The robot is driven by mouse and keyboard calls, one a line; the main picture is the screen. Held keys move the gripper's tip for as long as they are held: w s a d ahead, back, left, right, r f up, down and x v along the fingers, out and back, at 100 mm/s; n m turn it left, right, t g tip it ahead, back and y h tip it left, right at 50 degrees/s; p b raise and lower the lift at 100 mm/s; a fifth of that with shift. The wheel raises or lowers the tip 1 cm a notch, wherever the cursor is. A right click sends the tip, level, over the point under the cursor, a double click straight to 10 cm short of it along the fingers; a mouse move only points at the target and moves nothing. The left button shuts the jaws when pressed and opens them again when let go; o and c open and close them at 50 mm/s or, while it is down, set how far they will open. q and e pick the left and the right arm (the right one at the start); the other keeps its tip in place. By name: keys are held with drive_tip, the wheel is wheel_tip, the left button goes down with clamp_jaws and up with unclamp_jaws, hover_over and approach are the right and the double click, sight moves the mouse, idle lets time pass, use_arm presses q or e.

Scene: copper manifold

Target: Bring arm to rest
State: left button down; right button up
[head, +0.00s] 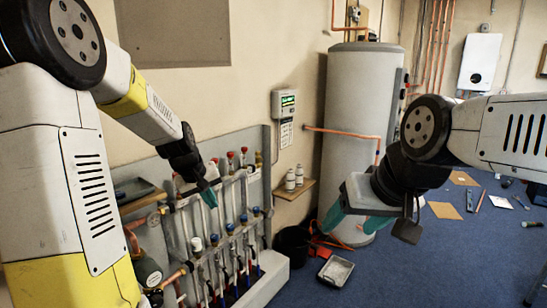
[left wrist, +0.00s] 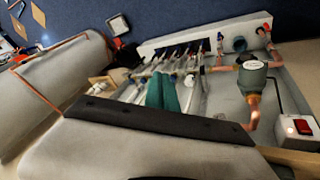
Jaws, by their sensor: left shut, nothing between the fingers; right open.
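My left gripper (head: 209,195) is in front of the manifold (head: 228,240), near its upper pipes. Its teal fingers are shut with nothing between them; they also show closed together in the left wrist view (left wrist: 163,92). Whether the fingers touch any pipe cannot be told. The manifold has red-capped and blue-capped valves and stands on a grey wall panel. It also shows in the left wrist view (left wrist: 190,60), beyond the fingers. My right gripper (head: 355,221) is open and empty, in front of the grey tank's lower part and above the blue floor.
A grey tank (head: 358,110) stands behind my right gripper. A wall controller (head: 284,104) hangs above a small shelf with white bottles (head: 294,179). A black bucket (head: 291,243) and a grey tray (head: 336,271) are on the floor. Tools and cardboard lie at right; the front floor is clear.

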use_arm(q)
drive_tip(key=s+d+r+m, duration=0.1)
drive_tip(key=s+r, duration=0.2)
drive_tip(key=s, duration=0.5)
drive_tip(key=s+d+r+m, duration=0.1)
drive_tip(key=s+r, duration=0.3)
drive_tip(key=s, duration=0.5)
drive_tip(key=s+d+r+m+t, duration=0.1)
drive_tip(key=s+d+r+m, duration=0.1)
drive_tip(key=s, duration=0.7)
drive_tip(key=shift+r+m, duration=0.5)
drive_tip(key=shift+r, duration=0.35)
